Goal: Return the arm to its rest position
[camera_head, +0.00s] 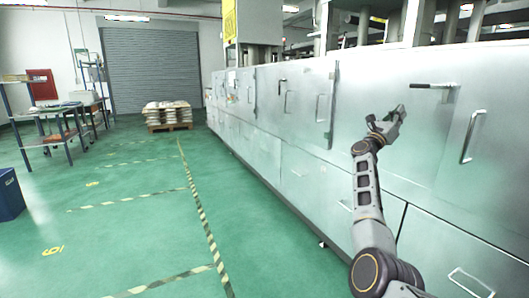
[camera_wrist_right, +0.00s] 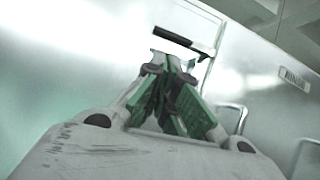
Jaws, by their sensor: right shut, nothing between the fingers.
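My right arm reaches up from the bottom right in the head view. Its gripper (camera_head: 391,117) is in front of the pale metal cabinet (camera_head: 300,172), a little left of a dark-gripped handle (camera_head: 432,86). In the right wrist view the right gripper (camera_wrist_right: 173,65) has its fingers together with nothing held. The dark handle (camera_wrist_right: 172,35) shows just beyond the fingertips there. It looks apart from the fingers in the head view. My left gripper is not in view.
The cabinet row runs along the right with several bar handles, one being a silver handle (camera_head: 472,136). A loaded pallet (camera_head: 168,117) stands at the back. Workbenches (camera_head: 52,125) and a blue box (camera_head: 9,196) are at the left. The green floor between is clear.

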